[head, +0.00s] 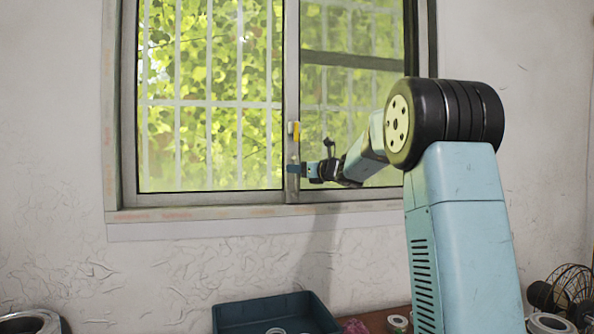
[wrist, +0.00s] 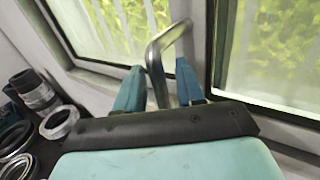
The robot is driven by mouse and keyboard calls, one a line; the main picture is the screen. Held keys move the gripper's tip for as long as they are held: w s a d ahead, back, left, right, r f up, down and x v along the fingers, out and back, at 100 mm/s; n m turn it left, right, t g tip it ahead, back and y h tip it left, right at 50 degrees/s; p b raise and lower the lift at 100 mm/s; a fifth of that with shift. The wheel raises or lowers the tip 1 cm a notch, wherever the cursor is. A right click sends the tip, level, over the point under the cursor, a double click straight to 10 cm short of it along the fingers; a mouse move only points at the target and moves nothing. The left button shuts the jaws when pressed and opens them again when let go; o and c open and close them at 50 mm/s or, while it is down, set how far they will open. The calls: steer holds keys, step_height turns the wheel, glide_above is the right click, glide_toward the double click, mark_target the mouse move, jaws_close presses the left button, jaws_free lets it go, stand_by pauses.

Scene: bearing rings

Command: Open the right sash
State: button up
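A two-pane sliding window fills the upper middle of the head view. The right sash (head: 345,100) is partly covered by my arm, and its left edge meets the middle stile (head: 291,75). My gripper (head: 294,169) is at the lower part of this stile, below a small yellow and white latch (head: 295,130). In the wrist view, a bent metal handle (wrist: 155,62) rises between the two blue fingers of my gripper (wrist: 160,75). The fingers stand apart on either side of it, with narrow gaps showing. The handle's lower end is hidden by the gripper body.
A dark blue bin (head: 270,312) is below the window. A small fan (head: 570,290) stands at the lower right. Dark cylinders (wrist: 33,90) and metal rings (wrist: 60,122) lie at the left of the wrist view. The window sill is clear.

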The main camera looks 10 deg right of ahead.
steer(key=shift+w+a, duration=0.15)
steer(key=shift+c, duration=0.5)
jaws_close()
